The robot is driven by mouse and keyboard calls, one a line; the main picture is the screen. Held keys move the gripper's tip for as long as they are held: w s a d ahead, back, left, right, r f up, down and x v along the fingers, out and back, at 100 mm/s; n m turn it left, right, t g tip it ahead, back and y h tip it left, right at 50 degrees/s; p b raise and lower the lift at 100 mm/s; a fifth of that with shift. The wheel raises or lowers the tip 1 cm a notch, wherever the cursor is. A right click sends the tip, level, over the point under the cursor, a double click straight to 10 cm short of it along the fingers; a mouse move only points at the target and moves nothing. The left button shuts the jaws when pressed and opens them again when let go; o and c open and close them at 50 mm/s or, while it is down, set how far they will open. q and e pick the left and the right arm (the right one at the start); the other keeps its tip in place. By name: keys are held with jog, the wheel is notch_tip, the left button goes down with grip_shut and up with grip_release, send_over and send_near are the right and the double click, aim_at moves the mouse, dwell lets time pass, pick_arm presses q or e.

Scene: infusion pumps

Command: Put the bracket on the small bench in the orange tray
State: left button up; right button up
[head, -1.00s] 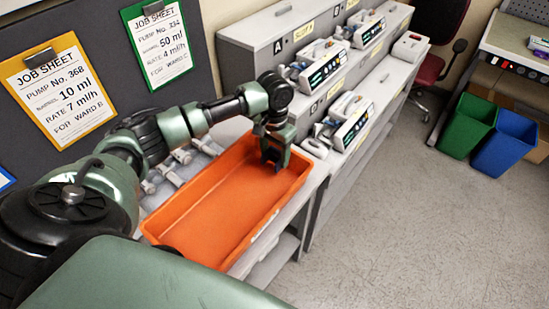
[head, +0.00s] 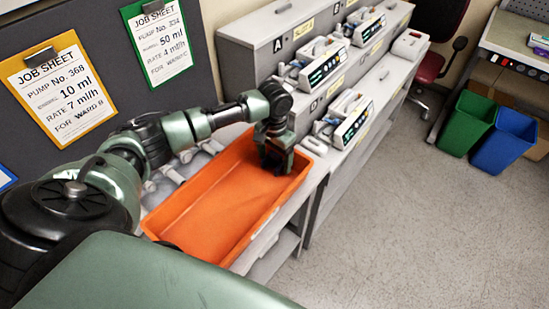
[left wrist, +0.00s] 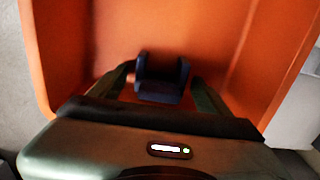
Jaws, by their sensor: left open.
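The orange tray (head: 225,205) stands on the bench and also fills most of the left wrist view (left wrist: 215,40). My left gripper (head: 275,163) reaches down into the far right end of the tray. In the left wrist view a dark blue U-shaped bracket (left wrist: 160,92) is inside the tray's outline, between the two fingers of my open left gripper (left wrist: 163,78). I see small gaps beside the bracket; whether it rests fully on the tray floor I cannot tell. In the head view the gripper hides the bracket. My right gripper is not in view.
Grey shelving with several infusion pumps (head: 323,62) stands just beyond the tray. Clear tubing parts lie along the tray's back side. Job sheets (head: 58,88) hang on the dark panel.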

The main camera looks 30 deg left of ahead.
aim_at(275, 155)
pick_arm(q)
notch_tip(275, 155, up, 12)
jog(key=b, duration=0.2)
jog(key=shift+r, duration=0.15)
dwell(1.2)
